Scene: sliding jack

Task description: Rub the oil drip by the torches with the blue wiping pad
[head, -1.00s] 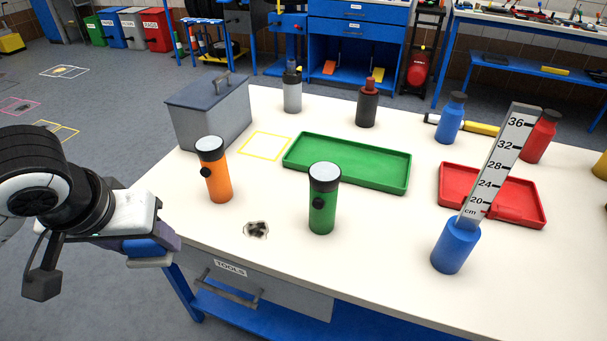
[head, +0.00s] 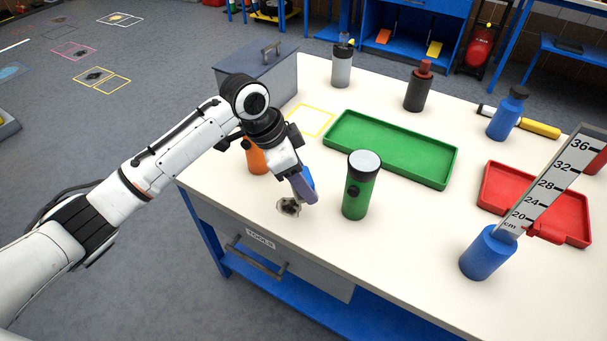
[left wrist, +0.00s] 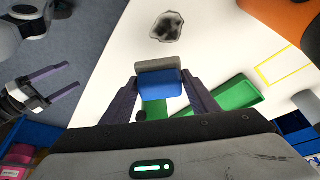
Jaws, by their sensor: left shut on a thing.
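The oil drip (head: 289,206), a dark grey blotch, lies on the white tabletop between the orange torch (head: 257,160) and the green torch (head: 361,190). It also shows in the left wrist view (left wrist: 167,27). My left gripper (head: 304,186) is shut on the blue wiping pad (head: 308,178), just beside the drip in the head view. In the left wrist view the pad (left wrist: 161,84), with a grey face, sits between the fingers, apart from the drip. I cannot tell whether it touches the table. My right gripper (left wrist: 77,79) is open and empty in the left wrist view.
A green tray (head: 395,172) lies behind the green torch. A grey box (head: 262,78) stands at the back left. The table's front edge is close to the drip.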

